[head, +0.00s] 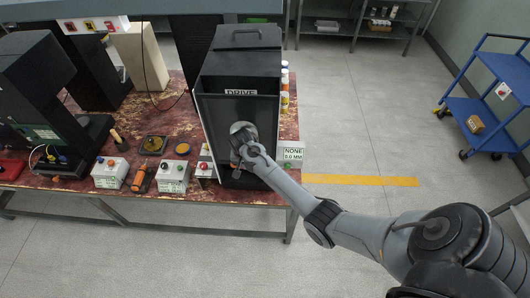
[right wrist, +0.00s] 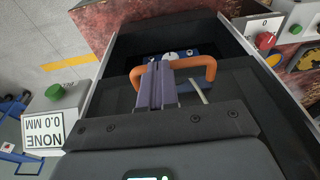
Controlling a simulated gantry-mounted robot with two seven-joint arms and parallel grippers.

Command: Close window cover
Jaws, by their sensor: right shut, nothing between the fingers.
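The dark machine housing (head: 241,62) marked DRIVE stands at the right end of the bench, its front recess facing me. My right gripper (head: 240,160) is at the lower part of this recess; its fingertips are hard to make out in the head view. In the right wrist view the gripper (right wrist: 158,84) is shut with nothing between its fingers. It is right at an orange handle (right wrist: 207,64), which shows on both sides of the fingers; I cannot tell if they touch. I cannot make out the window cover's edges for certain. My left gripper is out of view.
A NONE 0.0 MM sign (head: 292,154) is just right of the housing, with a green button (right wrist: 55,92) by it. Small control boxes (head: 173,176) with buttons stand to the left. A blue cart (head: 485,110) stands far right. Floor is clear between.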

